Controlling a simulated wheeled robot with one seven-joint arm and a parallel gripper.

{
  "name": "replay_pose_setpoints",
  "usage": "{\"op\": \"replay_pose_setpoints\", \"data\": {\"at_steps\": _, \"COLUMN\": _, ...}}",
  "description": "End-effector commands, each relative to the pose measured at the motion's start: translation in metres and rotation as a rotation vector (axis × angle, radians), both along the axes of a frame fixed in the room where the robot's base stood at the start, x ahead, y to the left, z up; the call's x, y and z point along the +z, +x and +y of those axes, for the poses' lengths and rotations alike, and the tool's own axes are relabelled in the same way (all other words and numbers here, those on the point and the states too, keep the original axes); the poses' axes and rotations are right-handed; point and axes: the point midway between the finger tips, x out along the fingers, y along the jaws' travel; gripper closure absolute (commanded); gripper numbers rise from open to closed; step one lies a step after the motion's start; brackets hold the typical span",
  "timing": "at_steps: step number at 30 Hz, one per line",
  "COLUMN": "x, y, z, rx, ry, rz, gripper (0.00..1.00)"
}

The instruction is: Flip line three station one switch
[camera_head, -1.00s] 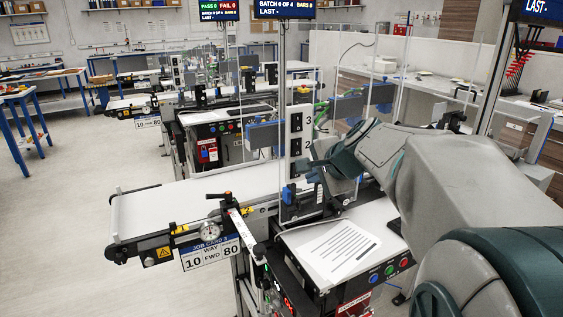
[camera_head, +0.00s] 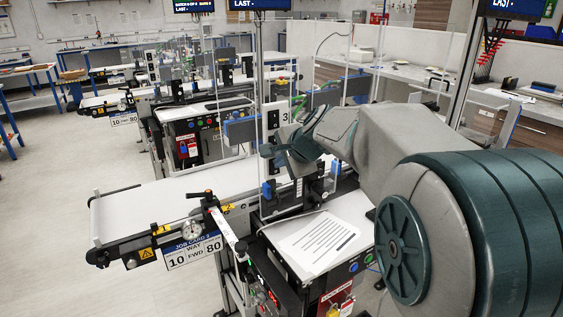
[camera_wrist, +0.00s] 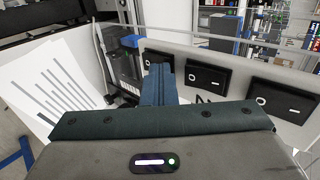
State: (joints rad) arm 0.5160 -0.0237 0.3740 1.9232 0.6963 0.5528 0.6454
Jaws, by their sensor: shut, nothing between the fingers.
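A tall light switch panel (camera_head: 276,118) stands beside the nearest belt, with a "3" near its top and its lower part hidden by my gripper (camera_head: 270,151). In the wrist view the panel (camera_wrist: 232,84) carries three black rocker switches: left (camera_wrist: 157,56), middle (camera_wrist: 206,78) and right (camera_wrist: 276,97). My shut, empty fingers (camera_wrist: 158,74) point at the left switch and cover its lower part. I cannot tell whether they touch it. The left switch's number is hidden; part of a mark shows under the middle one.
The nearest conveyor (camera_head: 150,205) has a bare white belt and a job card sign (camera_head: 192,250). A printed sheet (camera_head: 318,242) lies on the desk below my gripper. Clear guard panels stand around the station. Similar lines stand farther back. The floor at left is free.

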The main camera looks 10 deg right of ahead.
Motion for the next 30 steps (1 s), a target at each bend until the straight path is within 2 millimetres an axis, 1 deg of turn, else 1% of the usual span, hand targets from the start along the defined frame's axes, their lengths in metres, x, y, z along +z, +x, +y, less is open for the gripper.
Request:
{"op": "replay_pose_setpoints", "data": {"at_steps": 7, "x": 0.001, "y": 0.000, "z": 0.000, "rx": -0.001, "ry": 0.000, "rz": 0.000, "gripper": 1.00}}
{"op": "replay_pose_setpoints", "data": {"at_steps": 18, "x": 0.016, "y": 0.000, "z": -0.001, "rx": -0.001, "ry": 0.000, "rz": 0.000, "gripper": 1.00}}
{"op": "replay_pose_setpoints", "data": {"at_steps": 30, "x": 0.015, "y": -0.003, "z": -0.002, "rx": -0.002, "ry": -0.001, "rz": 0.000, "gripper": 1.00}}
